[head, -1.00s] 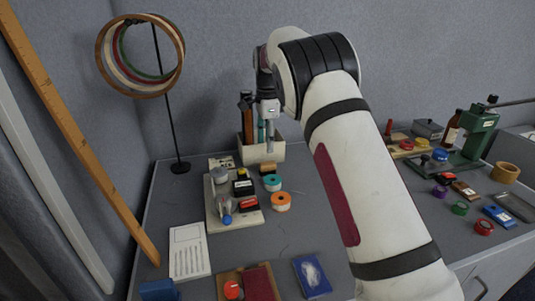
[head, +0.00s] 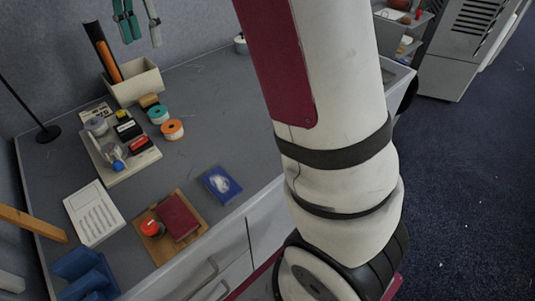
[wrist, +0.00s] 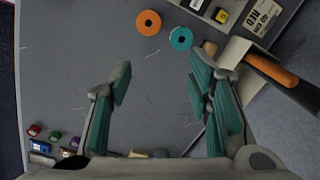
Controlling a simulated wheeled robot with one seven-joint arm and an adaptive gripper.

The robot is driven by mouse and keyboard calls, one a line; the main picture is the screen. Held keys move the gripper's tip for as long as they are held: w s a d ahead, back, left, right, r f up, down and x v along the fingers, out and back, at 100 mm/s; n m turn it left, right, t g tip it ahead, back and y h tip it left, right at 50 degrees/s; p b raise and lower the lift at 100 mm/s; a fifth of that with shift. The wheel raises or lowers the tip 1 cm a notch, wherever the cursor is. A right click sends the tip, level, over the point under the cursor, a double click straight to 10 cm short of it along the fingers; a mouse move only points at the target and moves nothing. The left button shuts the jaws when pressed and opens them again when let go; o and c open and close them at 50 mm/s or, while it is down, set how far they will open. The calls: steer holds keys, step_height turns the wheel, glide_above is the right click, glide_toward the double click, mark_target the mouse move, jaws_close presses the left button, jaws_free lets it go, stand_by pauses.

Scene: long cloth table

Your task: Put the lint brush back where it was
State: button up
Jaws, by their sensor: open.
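A long black tool with an orange part, which looks like the lint brush (head: 112,72), leans upright in a cream open-topped box (head: 145,83) at the back of the table. In the wrist view the brush (wrist: 272,69) slants at the right, with the box wall (wrist: 233,52) beside it. My gripper (head: 143,42) hangs above and slightly right of the box, apart from the brush. In the wrist view my gripper (wrist: 160,85) has its teal-padded fingers spread, with only bare table between them. The brush's lower end is hidden in the box.
Teal (head: 158,115) and orange (head: 172,130) tape rolls stand before the box, beside a tray (head: 133,165) of small items. A white printed sheet (head: 94,213), a blue pad with lint (head: 221,184) and a red book on a board lie nearer. A thin black stand is at left.

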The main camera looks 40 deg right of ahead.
steer(key=s+r+n, duration=0.3)
steer(key=s+n, duration=0.1)
steer(key=s, duration=0.8)
steer(key=s+f+n, duration=0.4)
steer(key=s, duration=0.9)
steer(key=s+a+f+n+t, duration=0.1)
steer(key=s+f+n, duration=0.4)
steer(key=s, duration=0.8)
steer(key=shift+s+f+h, duration=0.15)
steer(key=shift+s+h, duration=0.15)
steer(key=shift+h, duration=0.1)
steer(key=shift+a, duration=0.1)
step_height(320, 180, up, 14)
steer(key=t+p, duration=0.2)
steer(key=p, duration=1.1)
steer(key=shift+r+t, duration=0.2)
steer(key=shift+t, duration=0.1)
steer(key=shift+w, duration=0.1)
